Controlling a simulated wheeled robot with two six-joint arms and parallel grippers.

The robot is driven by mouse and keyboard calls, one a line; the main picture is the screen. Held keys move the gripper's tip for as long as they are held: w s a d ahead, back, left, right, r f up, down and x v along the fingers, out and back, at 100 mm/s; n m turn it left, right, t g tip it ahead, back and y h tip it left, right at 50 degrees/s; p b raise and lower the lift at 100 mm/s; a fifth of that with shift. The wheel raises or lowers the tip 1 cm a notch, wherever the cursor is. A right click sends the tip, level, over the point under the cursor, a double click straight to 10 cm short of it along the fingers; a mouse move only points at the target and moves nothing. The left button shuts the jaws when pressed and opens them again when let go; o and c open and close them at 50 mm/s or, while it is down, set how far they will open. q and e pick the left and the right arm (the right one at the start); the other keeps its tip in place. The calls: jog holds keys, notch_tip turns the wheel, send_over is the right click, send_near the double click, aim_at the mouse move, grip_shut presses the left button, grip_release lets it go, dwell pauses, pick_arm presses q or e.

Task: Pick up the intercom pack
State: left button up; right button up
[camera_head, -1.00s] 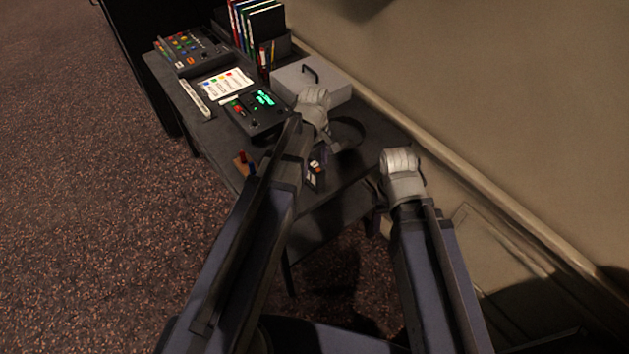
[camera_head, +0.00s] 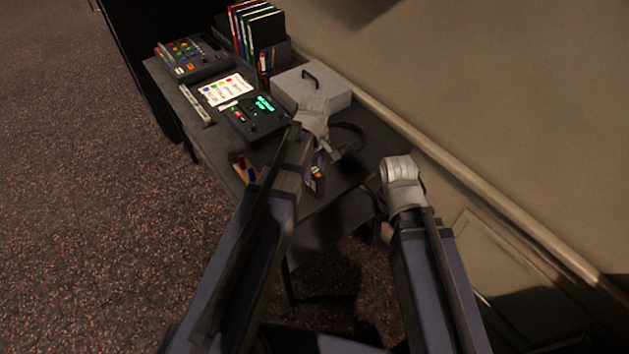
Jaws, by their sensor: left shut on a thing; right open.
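A small dark pack with orange, white and blue marks, which I take to be the intercom pack (camera_head: 318,178), is at the near part of the desk, partly hidden behind my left forearm. My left gripper (camera_head: 326,160) points down at it from above and is shut on it; the arm hides most of the fingers and the contact. Whether the pack touches the desk top I cannot tell. My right gripper (camera_head: 380,196) is open and empty beyond the desk's right edge, its fingers mostly hidden by the wrist.
The desk (camera_head: 330,205) holds a device with a green display (camera_head: 258,112), a grey box with a handle (camera_head: 311,88), a colour-dotted sheet (camera_head: 222,88), a mixer (camera_head: 190,55) and upright folders (camera_head: 258,32). A dark band (camera_head: 352,132) lies beside the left gripper. The wall is close on the right.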

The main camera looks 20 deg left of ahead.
pick_arm(q)
grip_shut()
jog(key=shift+r, duration=0.1)
notch_tip(320, 180, up, 10)
jog(key=p, duration=1)
